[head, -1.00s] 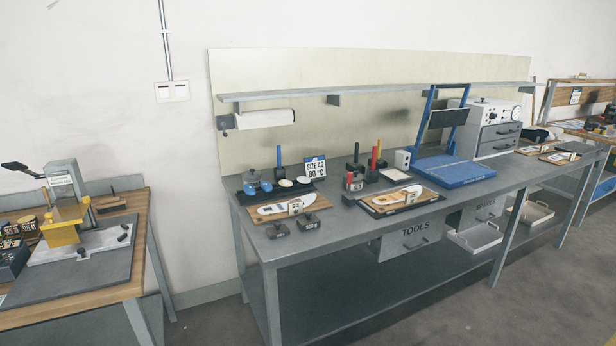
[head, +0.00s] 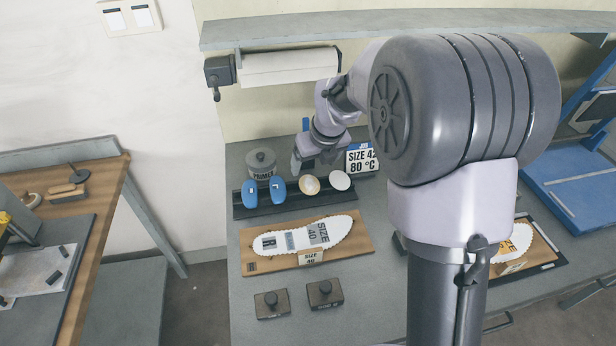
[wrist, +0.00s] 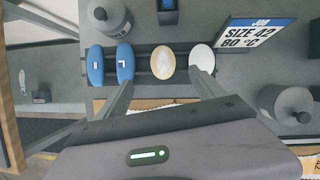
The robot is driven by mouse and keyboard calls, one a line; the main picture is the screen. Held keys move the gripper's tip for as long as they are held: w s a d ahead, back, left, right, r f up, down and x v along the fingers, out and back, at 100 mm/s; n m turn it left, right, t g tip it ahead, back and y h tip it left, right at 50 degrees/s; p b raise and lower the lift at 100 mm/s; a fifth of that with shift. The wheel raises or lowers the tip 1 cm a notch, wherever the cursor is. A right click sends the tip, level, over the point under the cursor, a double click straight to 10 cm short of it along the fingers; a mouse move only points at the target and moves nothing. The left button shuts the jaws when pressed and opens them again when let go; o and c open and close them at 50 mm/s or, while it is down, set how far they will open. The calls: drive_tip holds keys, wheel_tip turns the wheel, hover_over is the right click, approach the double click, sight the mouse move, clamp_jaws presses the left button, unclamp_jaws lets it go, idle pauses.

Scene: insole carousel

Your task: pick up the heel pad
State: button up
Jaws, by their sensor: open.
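A black rack (head: 244,212) on the grey bench holds a row of small pads. Two are blue and lettered, a left one (head: 249,193) and a right one (head: 277,190). Beside them stand a cream oval pad with a tan rim (head: 310,185) and a white oval pad (head: 340,181). I cannot tell from any label which is the heel pad.
A primer pot (head: 261,163) stands behind the blue pads, and a job sign reading size 42, 80 °C (head: 361,160) behind the white one. In front lie a wooden board (head: 258,236) with a size 40 insole and two dark blocks (head: 325,292). A shelf (head: 300,30) runs above.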

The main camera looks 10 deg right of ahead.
drive_tip(key=b, duration=0.1)
approach(309, 184)
drive_tip(key=shift+w+a+f, duration=0.1)
drive_tip(key=shift+a+f, duration=0.1)
drive_tip(key=shift+f, duration=0.3)
drive_tip(key=shift+a+f, duration=0.2)
drive_tip(key=shift+f, duration=0.25)
drive_tip(key=b+x, duration=0.1)
drive_tip(key=x, duration=0.1)
drive_tip(key=b+x, duration=0.2)
drive_tip(key=x, duration=0.1)
drive_tip(key=shift+w+d+f, duration=0.2)
drive_tip(key=shift+w+d, duration=0.15)
drive_tip(key=shift+d, duration=0.05)
drive_tip(key=shift+s+r, duration=0.1)
drive_tip(key=shift+r, duration=0.05)
drive_tip(key=c, duration=1.4)
